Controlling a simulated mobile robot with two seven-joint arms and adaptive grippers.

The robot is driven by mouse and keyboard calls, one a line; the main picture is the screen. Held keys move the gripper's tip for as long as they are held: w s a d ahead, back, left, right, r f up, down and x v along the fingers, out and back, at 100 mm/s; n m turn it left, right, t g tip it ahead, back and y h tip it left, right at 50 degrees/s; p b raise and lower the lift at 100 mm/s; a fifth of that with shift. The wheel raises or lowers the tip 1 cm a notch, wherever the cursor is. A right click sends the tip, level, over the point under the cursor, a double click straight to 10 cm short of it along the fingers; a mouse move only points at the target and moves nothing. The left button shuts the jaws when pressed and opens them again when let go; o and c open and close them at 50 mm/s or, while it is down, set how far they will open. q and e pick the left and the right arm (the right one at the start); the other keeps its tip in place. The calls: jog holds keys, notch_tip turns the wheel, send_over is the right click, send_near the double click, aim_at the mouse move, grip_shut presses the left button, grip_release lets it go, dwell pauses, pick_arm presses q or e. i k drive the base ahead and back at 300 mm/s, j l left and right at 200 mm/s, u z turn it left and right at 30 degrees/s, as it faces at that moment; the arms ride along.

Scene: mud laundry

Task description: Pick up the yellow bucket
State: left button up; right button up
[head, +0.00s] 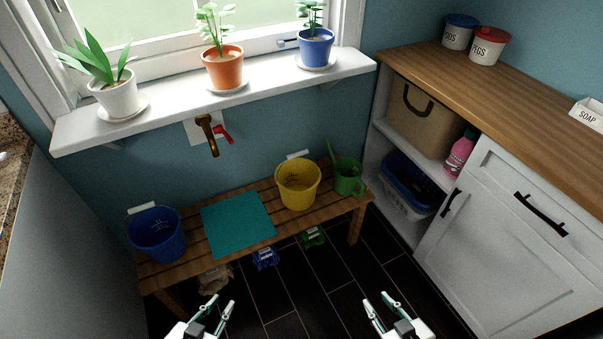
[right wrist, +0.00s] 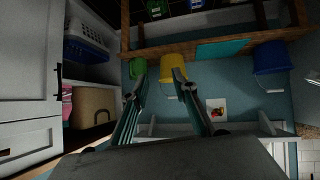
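The yellow bucket (head: 298,186) stands upright on the right half of a slatted wooden bench (head: 160,268), under the window. A white handle grip shows behind its rim. It also shows in the right wrist view (right wrist: 172,66), where the picture is upside down. My left gripper (head: 218,304) is open and empty at the bottom of the head view, in front of the bench. My right gripper (head: 378,302) is open and empty at the bottom right, well short of the bucket. Its fingers also show in the right wrist view (right wrist: 168,88), with nothing between them.
A green watering can (head: 348,178) stands close to the right of the bucket. A teal mat (head: 238,224) and a blue bucket (head: 157,236) lie left. A brass tap (head: 207,134) and the potted-plant windowsill (head: 190,102) overhang the bench. A white cabinet (head: 510,230) bounds the right.

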aim_at(298, 180)
jog(key=i+l+u, duration=0.1)
jog(key=i+l, duration=0.35)
jog(key=i+l+u, duration=0.1)
jog(key=i+l, duration=0.3)
jog(key=i+l+u, duration=0.1)
jog(key=i+l, duration=0.25)
jog(key=l, duration=0.25)
